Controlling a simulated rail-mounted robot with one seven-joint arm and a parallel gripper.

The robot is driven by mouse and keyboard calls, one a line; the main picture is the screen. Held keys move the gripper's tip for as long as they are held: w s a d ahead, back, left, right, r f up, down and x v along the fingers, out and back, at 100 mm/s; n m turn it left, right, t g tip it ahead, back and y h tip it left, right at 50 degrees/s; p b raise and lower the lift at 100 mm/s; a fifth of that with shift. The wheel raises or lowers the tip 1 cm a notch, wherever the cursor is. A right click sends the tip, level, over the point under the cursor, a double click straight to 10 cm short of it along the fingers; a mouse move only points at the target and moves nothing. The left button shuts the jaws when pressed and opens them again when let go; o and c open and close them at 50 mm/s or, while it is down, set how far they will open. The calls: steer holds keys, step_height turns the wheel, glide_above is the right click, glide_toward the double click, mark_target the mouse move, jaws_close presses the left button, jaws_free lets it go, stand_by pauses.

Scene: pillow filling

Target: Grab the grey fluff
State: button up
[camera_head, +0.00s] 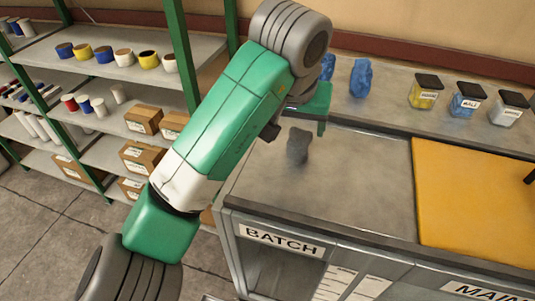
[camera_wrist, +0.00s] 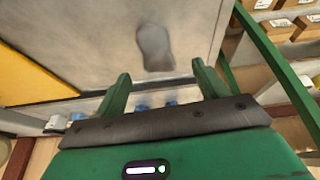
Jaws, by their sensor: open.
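The grey fluff (camera_head: 298,145) is a small dark grey lump on the grey metal worktop (camera_head: 345,185), near its back left. In the wrist view the fluff (camera_wrist: 155,47) lies beyond the fingertips, roughly in line with the gap between them. My gripper (camera_wrist: 160,75) is open, with its two green fingers spread and nothing between them. In the head view my gripper (camera_head: 322,127) is partly hidden by my arm, with a green finger showing above and right of the fluff. The gripper and the fluff look apart; the exact height cannot be told.
Blue lumps (camera_head: 361,78) and several dark-lidded jars (camera_head: 425,91) stand on the ledge behind the worktop. A yellow board (camera_head: 470,185) lies on the right. Green-posted shelves (camera_head: 95,70) with rolls and cardboard boxes (camera_head: 143,120) stand on the left. The worktop around the fluff is clear.

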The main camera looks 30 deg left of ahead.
mark_target(301, 133)
steer(key=shift+w+f, duration=0.3)
steer(key=shift+f, duration=0.05)
steer(key=x, duration=0.7)
steer(key=shift+w+d+p, duration=0.1)
steer(key=shift+p, duration=0.2)
steer(key=c, duration=1.1)
steer(key=shift+o, duration=0.2)
steer(key=shift+r, duration=0.15)
steer(key=shift+r, duration=0.3)
steer(key=v, duration=0.2)
steer(key=shift+r, duration=0.4)
steer(key=s+d, duration=0.1)
steer(key=s, duration=0.3)
steer(key=s+d+r, duration=0.1)
steer(key=s, duration=0.4)
steer(key=s+d, duration=0.2)
steer(key=s, duration=0.3)
steer(key=shift+s+d+r, duration=0.1)
steer(key=shift+r, duration=0.2)
steer(key=shift+s+d, duration=0.1)
steer(key=shift+s, duration=0.1)
